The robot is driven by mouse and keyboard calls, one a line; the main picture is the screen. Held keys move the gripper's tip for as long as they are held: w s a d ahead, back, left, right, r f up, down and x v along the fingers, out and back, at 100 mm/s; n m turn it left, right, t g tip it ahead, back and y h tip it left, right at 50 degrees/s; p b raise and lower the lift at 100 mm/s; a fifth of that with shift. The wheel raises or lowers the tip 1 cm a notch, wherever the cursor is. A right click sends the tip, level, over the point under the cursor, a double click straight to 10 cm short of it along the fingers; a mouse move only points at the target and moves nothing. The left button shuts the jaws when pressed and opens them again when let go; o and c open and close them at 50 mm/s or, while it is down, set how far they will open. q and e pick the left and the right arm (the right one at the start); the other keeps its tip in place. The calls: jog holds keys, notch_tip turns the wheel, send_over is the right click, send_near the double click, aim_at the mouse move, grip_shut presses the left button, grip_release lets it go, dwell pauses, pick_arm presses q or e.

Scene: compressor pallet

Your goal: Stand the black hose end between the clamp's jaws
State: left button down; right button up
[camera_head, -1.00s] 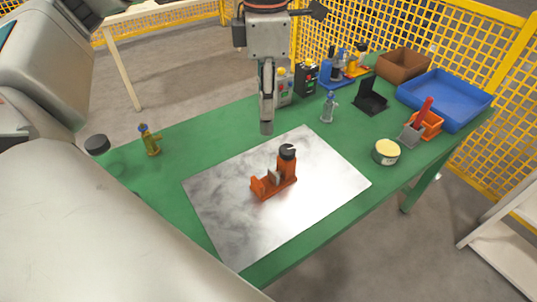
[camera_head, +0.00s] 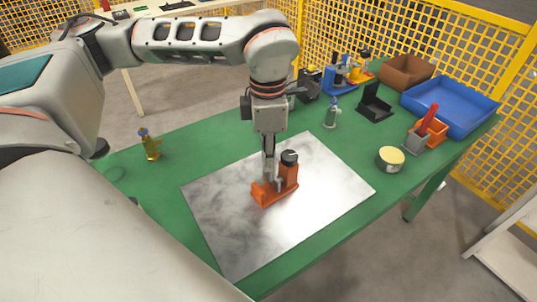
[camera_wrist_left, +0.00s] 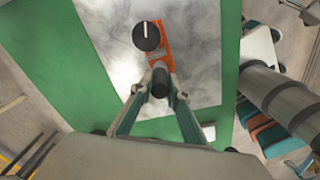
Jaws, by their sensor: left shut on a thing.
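The orange clamp (camera_head: 272,195) stands on the grey metal plate (camera_head: 225,220), with a black knob (camera_head: 289,157) on its taller right post. It also shows in the left wrist view (camera_wrist_left: 163,58). My left gripper (camera_head: 268,176) points straight down over the clamp, its fingertips close above the gap between the low left end and the post. In the left wrist view it is shut on the black hose end (camera_wrist_left: 161,84). The hose end's lower part is hidden; I cannot tell whether it sits between the jaws. My right gripper is out of view.
A yellow-topped tin (camera_head: 390,158), a blue tray (camera_head: 450,103), an orange holder (camera_head: 428,133) and a black stand (camera_head: 374,104) line the right side of the green table. A small brass-coloured fitting (camera_head: 150,145) stands at left. The plate around the clamp is clear.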

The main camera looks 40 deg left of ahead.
pick_arm(q)
jog(key=shift+r, duration=0.1)
jog(key=shift+f, duration=0.5)
jog(key=shift+f, duration=0.15)
jog(key=c, duration=1.9)
grip_release()
notch_tip(320, 180, up, 13)
jog(key=shift+r+p, duration=0.15)
jog(key=shift+p, duration=0.45)
